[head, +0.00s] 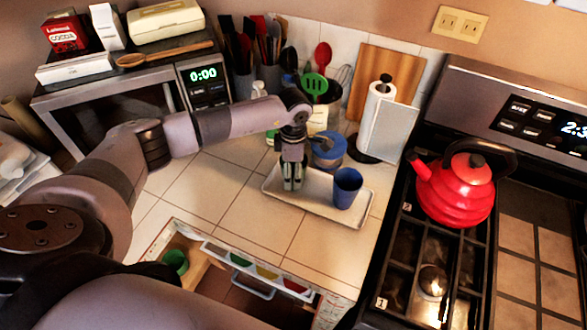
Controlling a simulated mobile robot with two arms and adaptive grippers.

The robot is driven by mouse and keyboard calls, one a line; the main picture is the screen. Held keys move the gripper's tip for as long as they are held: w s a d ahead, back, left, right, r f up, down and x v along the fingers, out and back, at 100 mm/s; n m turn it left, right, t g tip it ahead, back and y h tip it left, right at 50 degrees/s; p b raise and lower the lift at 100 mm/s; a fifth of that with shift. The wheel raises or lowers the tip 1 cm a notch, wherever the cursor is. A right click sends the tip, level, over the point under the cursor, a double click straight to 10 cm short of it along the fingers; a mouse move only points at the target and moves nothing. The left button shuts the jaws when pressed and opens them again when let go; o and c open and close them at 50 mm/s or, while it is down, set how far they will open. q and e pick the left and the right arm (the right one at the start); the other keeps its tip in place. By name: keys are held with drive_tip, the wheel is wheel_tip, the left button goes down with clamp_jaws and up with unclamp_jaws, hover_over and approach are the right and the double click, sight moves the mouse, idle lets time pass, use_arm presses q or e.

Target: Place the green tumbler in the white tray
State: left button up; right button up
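The white tray (318,208) lies on the tiled counter. A blue tumbler (348,187) stands upright at its right end. A green tumbler (175,262) is at the left end of the open drawer, below the counter edge. My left gripper (292,185) points down over the left part of the tray, left of the blue tumbler and well away from the green one. Its fingers are close together and no object shows clearly between them; its exact opening is too small to tell. My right gripper is not in view.
The open drawer (215,247) juts out at the front. A blue container (328,150) and a paper towel roll (378,115) stand behind the tray. A red kettle (455,190) sits on the stove at right. The counter left of the tray is clear.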

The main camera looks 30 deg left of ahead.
use_arm(q)
drive_tip(key=shift+o, duration=0.8)
drive_tip(key=shift+r+p, duration=0.3)
wheel_tip(320, 180, up, 12)
drive_tip(key=b, duration=0.5)
drive_tip(key=shift+f, duration=0.15)
